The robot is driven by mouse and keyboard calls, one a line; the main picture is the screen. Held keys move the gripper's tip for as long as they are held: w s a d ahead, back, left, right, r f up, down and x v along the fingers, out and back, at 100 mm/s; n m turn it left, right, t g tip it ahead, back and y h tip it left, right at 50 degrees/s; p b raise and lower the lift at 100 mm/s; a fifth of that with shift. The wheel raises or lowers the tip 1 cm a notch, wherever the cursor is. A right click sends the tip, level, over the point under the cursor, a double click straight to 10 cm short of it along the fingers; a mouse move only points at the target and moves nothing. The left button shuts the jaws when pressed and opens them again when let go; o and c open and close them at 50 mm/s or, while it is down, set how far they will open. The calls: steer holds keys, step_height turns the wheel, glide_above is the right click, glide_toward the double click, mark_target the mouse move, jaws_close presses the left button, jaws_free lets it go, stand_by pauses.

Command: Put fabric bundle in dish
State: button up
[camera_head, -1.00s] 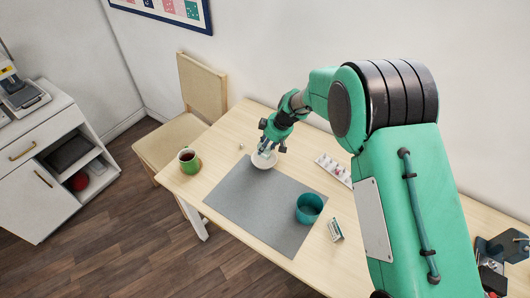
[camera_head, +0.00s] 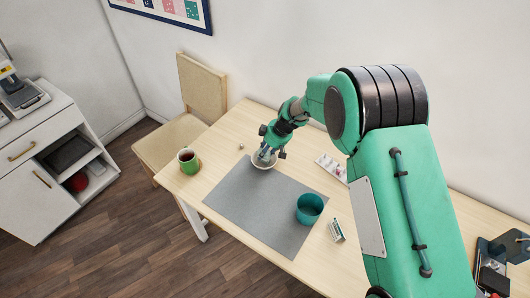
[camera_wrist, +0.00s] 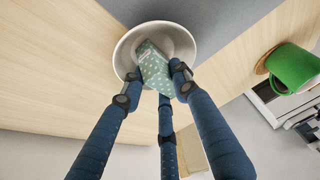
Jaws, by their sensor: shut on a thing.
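The fabric bundle (camera_wrist: 153,66), green with pale dots, is between my gripper's fingertips (camera_wrist: 153,76) in the wrist view. My gripper is shut on it. The bundle is over the inside of the round white dish (camera_wrist: 124,56), within its rim; I cannot tell whether it touches the bottom. In the head view the dish (camera_head: 263,166) stands at the back edge of the grey mat, with my gripper (camera_head: 268,151) right above it. My fingers mostly hide the bundle there.
A green mug (camera_head: 190,166) stands left of the mat (camera_head: 245,205). A teal bowl (camera_head: 310,212) sits on the mat's right part. A small box (camera_head: 336,229) and a white tray of small items (camera_head: 330,167) lie to the right. The mat's middle is clear.

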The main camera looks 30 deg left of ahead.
steer(key=shift+f, duration=0.15)
steer(key=o, duration=0.8)
steer(key=shift+o, duration=0.2)
steer(key=p+v, duration=0.2)
steer(key=v, duration=1)
stand_by(0.3)
